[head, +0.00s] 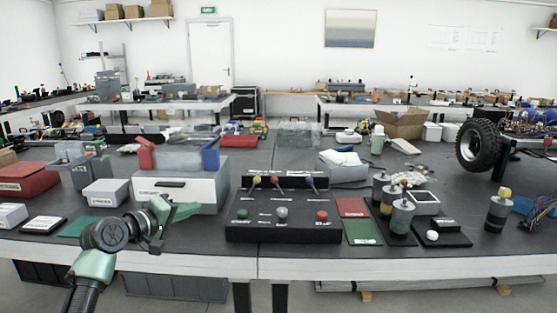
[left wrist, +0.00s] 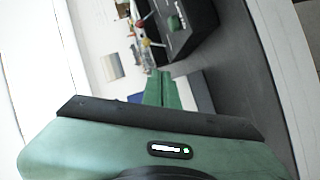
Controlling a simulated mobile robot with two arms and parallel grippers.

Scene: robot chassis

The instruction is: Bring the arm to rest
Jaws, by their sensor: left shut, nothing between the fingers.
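My left gripper (head: 178,211) is in the head view, above the front left part of the dark table, in front of a white drawer box. Its green fingers are closed together with nothing between them and point to the right. In the left wrist view the closed green fingers (left wrist: 161,90) point away from the camera, with a blue bin and the white box behind them. My right gripper is not in view.
The table (head: 200,240) carries a black control box (head: 283,232) with levers and buttons. A white drawer box (head: 180,190), a red case (head: 25,182), small grey boxes, grey cylinders and a black wheel (head: 478,145) also stand on it. Floor shows below the front edge.

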